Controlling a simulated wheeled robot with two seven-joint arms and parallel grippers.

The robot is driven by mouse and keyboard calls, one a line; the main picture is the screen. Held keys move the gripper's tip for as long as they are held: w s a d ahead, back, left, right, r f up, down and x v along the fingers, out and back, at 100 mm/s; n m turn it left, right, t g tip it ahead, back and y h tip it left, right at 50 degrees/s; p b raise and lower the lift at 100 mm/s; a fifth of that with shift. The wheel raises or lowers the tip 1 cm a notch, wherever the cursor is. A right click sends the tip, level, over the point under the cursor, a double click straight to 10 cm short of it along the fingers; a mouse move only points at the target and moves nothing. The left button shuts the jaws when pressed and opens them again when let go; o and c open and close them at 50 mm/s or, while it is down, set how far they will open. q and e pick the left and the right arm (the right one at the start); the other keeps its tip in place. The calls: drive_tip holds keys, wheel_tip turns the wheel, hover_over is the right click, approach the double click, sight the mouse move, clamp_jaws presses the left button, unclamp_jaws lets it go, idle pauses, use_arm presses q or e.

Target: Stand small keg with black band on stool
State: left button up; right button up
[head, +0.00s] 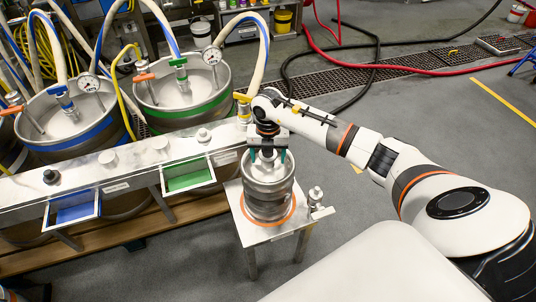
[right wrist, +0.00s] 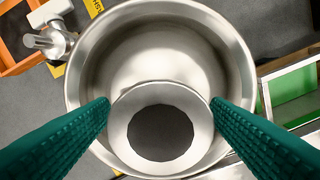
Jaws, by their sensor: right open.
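A small silver keg (head: 268,197) stands upright on the stool (head: 240,222), inside an orange ring marked on the stool's top. I cannot clearly make out a black band on it. My right gripper (head: 267,156) is over the keg's top, pointing down, with its teal fingers open. In the right wrist view, the keg (right wrist: 160,60) shows from above, and the fingers of the right gripper (right wrist: 160,104) lie on either side of its central round neck, which has a dark centre. I cannot tell whether they touch it. My left gripper is not in view.
A metal fitting (head: 315,197) stands at the stool's right corner, close to the keg. A steel bench with a green tray (head: 188,175) and a blue tray (head: 73,210) lies left of the stool. Large kegs (head: 182,97) with hoses stand behind. Floor beyond the stool is open.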

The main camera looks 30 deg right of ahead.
wheel_tip(320, 180, up, 12)
drive_tip(key=shift+r, duration=0.15)
idle(0.3)
idle(0.4)
